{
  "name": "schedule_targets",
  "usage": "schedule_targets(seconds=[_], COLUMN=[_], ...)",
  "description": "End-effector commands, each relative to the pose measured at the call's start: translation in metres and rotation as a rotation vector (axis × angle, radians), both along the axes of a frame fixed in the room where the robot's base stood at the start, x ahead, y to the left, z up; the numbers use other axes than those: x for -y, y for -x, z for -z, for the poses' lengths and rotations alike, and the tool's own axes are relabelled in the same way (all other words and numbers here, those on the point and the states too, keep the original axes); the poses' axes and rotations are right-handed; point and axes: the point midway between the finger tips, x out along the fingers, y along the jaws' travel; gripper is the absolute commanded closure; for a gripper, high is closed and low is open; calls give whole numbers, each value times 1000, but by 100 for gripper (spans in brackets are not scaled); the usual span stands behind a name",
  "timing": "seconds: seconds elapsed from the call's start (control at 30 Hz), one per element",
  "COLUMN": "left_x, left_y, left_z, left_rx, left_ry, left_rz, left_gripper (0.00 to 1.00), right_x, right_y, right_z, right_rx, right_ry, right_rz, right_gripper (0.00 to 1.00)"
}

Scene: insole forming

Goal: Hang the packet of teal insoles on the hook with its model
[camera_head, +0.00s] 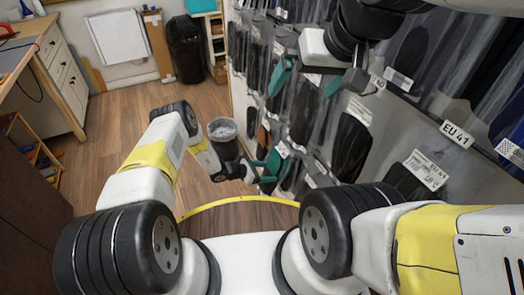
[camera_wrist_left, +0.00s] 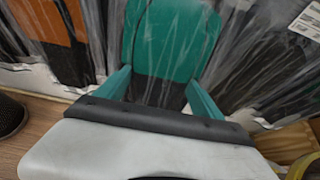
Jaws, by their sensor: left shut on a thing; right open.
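My left gripper (camera_head: 266,172) is low beside the hanging wall, near the grey bin. In the left wrist view it (camera_wrist_left: 160,82) is shut on the packet of teal insoles (camera_wrist_left: 172,38), a teal piece under creased clear film with a dark lower part. In the head view the held packet (camera_head: 274,160) is small and partly hidden among other packets. My right gripper (camera_head: 311,84) is open and empty, with its teal fingers spread, high in front of the packets. The hook for this model cannot be made out.
The display wall (camera_head: 455,165) on the right carries several rows of film-wrapped insoles with white labels, some reading EU 41. A grey bin (camera_head: 223,138) stands on the floor by its foot. A wooden cabinet (camera_head: 62,75) is at left. The wood floor (camera_head: 125,115) between is clear.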

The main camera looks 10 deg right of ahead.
Motion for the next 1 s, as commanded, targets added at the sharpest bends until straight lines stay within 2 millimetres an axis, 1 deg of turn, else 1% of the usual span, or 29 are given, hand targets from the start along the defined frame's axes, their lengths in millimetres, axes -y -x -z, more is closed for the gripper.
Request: schedule_targets(seconds=[0.23, 0.27, 0.3, 0.37, 0.4, 0.67, 0.77, 1.0], left_x=[0, 0, 0, 0, 0, -3, -12, -47], left_y=[0, 0, 0, 0, 0, 0, 2, 14], left_z=[1, 1, 1, 1, 1, 0, -5, -25], left_rx=[0, 0, 0, 0, 0, 0, 0, -1], left_ry=[1, 1, 1, 1, 1, 0, 0, 0], left_rz=[0, 0, 0, 0, 0, -1, -4, -4], left_gripper=[67, 21, 13, 2, 0, 0, 0, 0], right_x=[0, 0, 0, 0, 0, 0, 0, 0], right_y=[0, 0, 0, 0, 0, 0, 0, 0], right_z=[0, 0, 0, 0, 0, 0, 0, 0], right_rx=[0, 0, 0, 0, 0, 0, 0, 0], right_ry=[0, 0, 0, 0, 0, 0, 0, 0], right_rz=[0, 0, 0, 0, 0, 0, 0, 0], right_gripper=[0, 0, 0, 0, 0, 0, 0, 0])
